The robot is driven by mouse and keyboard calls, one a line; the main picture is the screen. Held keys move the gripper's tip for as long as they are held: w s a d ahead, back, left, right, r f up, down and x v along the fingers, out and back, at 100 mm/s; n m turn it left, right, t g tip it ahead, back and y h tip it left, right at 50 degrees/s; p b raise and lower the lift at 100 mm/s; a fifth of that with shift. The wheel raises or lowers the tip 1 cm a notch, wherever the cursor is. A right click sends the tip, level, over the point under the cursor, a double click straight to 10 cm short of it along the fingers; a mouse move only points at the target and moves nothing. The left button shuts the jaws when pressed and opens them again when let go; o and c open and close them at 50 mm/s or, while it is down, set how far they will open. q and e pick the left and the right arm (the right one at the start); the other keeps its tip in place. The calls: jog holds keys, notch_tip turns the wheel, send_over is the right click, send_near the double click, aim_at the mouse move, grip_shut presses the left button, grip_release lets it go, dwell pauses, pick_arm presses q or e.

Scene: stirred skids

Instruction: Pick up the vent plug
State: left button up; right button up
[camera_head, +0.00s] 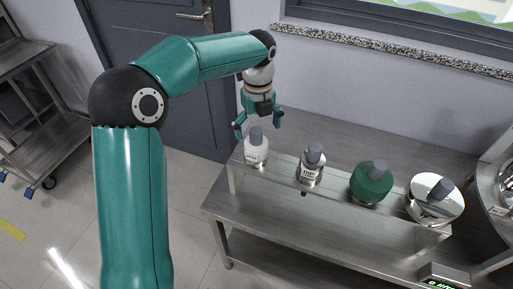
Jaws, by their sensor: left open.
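Several vessels stand in a row on a raised metal shelf, each with a grey cylindrical plug on top. I cannot tell which plug is the vent plug. The leftmost vessel, a white labelled one (257,154), has an upright grey plug (256,133). My left gripper (259,125) points down, open and empty, with its fingers apart on either side of that plug's top in the picture; contact cannot be made out. Other plugs top a silver labelled vessel (311,172), a green vessel (368,188) and a wide mirror-like vessel (424,208). My right gripper is out of view.
The shelf stands on a steel bench (225,205). A small device with a green display (444,276) is at lower right, near a round metal structure (490,185). A metal cart (35,120) stands at left. A wall and door lie behind.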

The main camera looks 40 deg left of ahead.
aim_at(256, 142)
pick_arm(q)
jog(key=f, duration=0.4)
jog(key=shift+s, duration=0.3)
jog(key=shift+f, duration=0.6)
jog(key=c, duration=1.4)
jog(key=shift+r, duration=0.1)
notch_tip(256, 142, up, 20)
jog(key=p, duration=0.3)
